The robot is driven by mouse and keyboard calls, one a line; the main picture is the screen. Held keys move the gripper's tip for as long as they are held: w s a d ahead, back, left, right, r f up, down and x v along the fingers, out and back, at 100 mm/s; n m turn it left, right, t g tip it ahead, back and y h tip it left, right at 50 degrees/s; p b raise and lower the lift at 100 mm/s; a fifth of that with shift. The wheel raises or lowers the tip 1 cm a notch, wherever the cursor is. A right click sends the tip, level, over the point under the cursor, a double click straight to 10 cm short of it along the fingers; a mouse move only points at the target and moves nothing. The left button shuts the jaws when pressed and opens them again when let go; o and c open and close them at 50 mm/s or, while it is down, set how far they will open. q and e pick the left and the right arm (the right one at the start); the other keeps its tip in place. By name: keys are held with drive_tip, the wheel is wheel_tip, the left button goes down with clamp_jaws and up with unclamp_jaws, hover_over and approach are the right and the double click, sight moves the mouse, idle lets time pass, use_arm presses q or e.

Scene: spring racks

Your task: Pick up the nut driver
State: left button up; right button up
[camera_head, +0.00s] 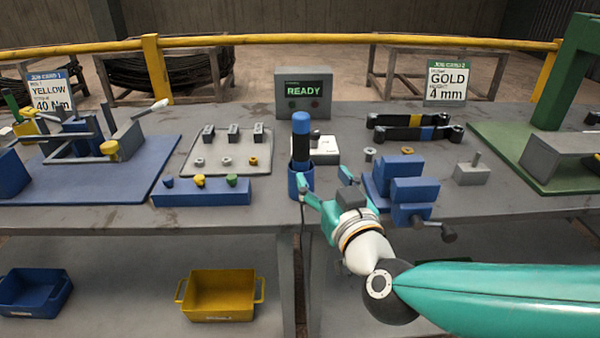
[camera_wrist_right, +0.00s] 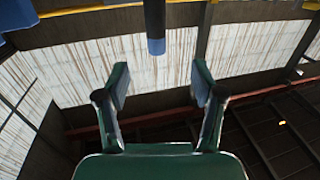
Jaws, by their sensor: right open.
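The nut driver (camera_head: 301,145) appears to be the upright tool with a black grip and blue top. It stands in a blue holder (camera_head: 307,176) at the middle of the bench. My right gripper (camera_head: 324,178) is open and empty, at the bench's front edge just right of and below the driver. Its left finger overlaps the holder in the head view. In the right wrist view, a dark shaft with a blue end (camera_wrist_right: 155,28), likely the driver, hangs between and above the open fingers (camera_wrist_right: 160,82), clear of both. The driver's lower end is hidden in the holder. My left gripper is not in view.
A blue vise-like block (camera_head: 410,188) stands close right of my gripper. A blue rack (camera_head: 202,192) with coloured knobs lies left. Behind are a white unit (camera_head: 325,150) and a READY display (camera_head: 303,95). A yellow bin (camera_head: 220,296) sits on the lower shelf.

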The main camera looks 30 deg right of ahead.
drive_tip(key=p, duration=0.8)
approach(304, 136)
drive_tip(key=x, duration=0.6)
drive_tip(key=shift+w+d+f, duration=0.1)
drive_tip(key=shift+w+f, duration=0.05)
drive_tip(key=shift+w+d, duration=0.2)
drive_tip(key=shift+w, duration=0.5)
drive_tip(key=p+x, duration=0.1)
drive_tip(key=x, duration=0.3)
drive_tip(key=shift+w, duration=0.1)
drive_tip(key=shift+c, duration=0.2)
clamp_jaws()
